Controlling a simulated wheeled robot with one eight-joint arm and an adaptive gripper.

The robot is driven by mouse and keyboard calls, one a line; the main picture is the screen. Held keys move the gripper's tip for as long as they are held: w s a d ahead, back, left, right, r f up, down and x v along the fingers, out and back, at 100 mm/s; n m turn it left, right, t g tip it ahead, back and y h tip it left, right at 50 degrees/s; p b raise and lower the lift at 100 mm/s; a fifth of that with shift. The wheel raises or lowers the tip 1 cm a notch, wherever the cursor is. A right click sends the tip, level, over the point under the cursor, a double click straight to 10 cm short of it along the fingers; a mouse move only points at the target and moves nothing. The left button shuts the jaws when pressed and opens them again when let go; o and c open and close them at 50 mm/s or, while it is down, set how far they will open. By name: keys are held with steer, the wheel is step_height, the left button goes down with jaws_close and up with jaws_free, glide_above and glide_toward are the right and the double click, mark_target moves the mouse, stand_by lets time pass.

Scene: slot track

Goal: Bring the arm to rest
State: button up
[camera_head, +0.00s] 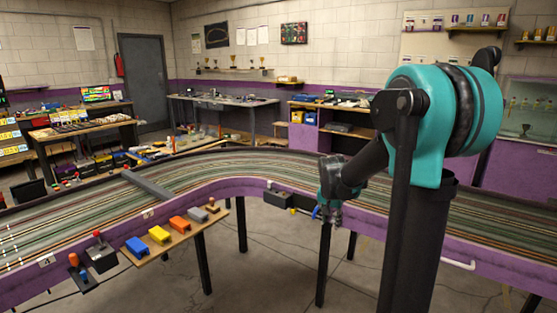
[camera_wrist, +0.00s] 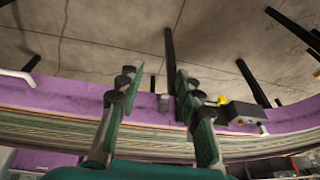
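My gripper (camera_head: 330,212) hangs at the end of my teal and black arm, to the right of the middle of the head view. It is in front of the track's purple side wall (camera_head: 375,202). In the wrist view my gripper (camera_wrist: 156,78) has its two dark green fingers apart, with nothing held between them. Past the fingertips I see the purple wall (camera_wrist: 75,98) and the concrete floor. The wrist view shows the track with its legs pointing up in the picture.
The curved slot track (camera_head: 240,170) runs across the view on dark legs. A small shelf (camera_head: 175,240) with several coloured cars juts from its near side. A black box (camera_head: 292,198) sits on the wall near my gripper; it also shows in the wrist view (camera_wrist: 243,113). Open floor lies below.

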steer(key=s+f+n, duration=0.3)
steer(key=s+f, duration=0.1)
steer(key=s, duration=0.9)
steer(key=s+f+n+y, duration=0.1)
steer(key=s+f+n, duration=0.2)
steer(key=s, duration=0.9)
steer(key=shift+s+d+f+n+t, duration=0.2)
steer(key=shift+s+f+n+t, duration=0.15)
steer(key=shift+s+n+t, duration=0.05)
steer(key=shift+d, duration=0.1)
